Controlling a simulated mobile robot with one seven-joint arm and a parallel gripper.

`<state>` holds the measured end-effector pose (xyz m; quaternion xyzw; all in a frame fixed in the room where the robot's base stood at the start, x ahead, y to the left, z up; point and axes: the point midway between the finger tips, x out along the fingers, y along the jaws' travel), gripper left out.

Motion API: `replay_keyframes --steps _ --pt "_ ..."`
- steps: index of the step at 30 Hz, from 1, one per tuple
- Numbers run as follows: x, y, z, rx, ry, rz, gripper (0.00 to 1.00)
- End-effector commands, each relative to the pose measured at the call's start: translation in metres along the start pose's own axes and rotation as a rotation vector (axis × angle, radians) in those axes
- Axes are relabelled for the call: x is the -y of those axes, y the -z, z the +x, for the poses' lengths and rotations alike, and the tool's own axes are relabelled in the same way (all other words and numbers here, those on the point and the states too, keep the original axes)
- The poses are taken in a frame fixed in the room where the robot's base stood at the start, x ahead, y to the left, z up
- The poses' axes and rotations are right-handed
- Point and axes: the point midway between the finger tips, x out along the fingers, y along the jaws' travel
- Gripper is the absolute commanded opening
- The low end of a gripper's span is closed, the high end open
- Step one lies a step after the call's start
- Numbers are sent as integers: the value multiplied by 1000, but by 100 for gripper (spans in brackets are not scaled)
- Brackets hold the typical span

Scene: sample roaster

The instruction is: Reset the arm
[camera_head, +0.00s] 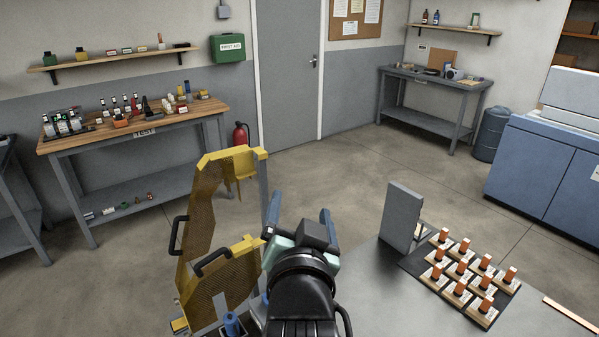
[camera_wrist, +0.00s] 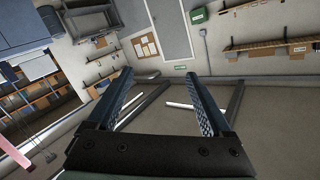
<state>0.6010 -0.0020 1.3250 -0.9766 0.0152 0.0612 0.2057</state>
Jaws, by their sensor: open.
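My gripper (camera_head: 299,225) is raised above the near table in the head view, with its two blue fingers pointing away from me. The wrist view also shows my gripper (camera_wrist: 163,105), its two fingers wide apart with nothing between them. The room shows tilted in that view, with the door (camera_wrist: 168,30) near the top and floor between the fingers. My wrist hides part of the table in the head view.
A yellow mesh guard (camera_head: 212,215) with black handles stands close left of my gripper. At right are a grey upright block (camera_head: 402,217) and a black mat (camera_head: 415,264) with several orange-topped pieces. Bare table (camera_head: 390,300) lies between. A bench (camera_head: 150,140) with bottles stands behind left.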

Motion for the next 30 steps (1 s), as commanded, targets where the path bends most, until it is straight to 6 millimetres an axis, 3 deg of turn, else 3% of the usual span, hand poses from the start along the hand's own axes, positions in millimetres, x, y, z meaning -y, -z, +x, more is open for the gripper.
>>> replay_keyframes --steps 1,6,9,12,15,18,30 --pt "17 38 -11 -99 42 -42 84" --pt "65 146 -67 -423 142 -188 84" --pt "88 196 -109 -604 176 -264 84" --pt "103 231 -150 -755 192 -323 84" --pt "112 252 -179 -858 197 -361 84" --pt "117 262 -195 -913 197 -380 84" --pt "118 264 -199 -926 196 -387 84"
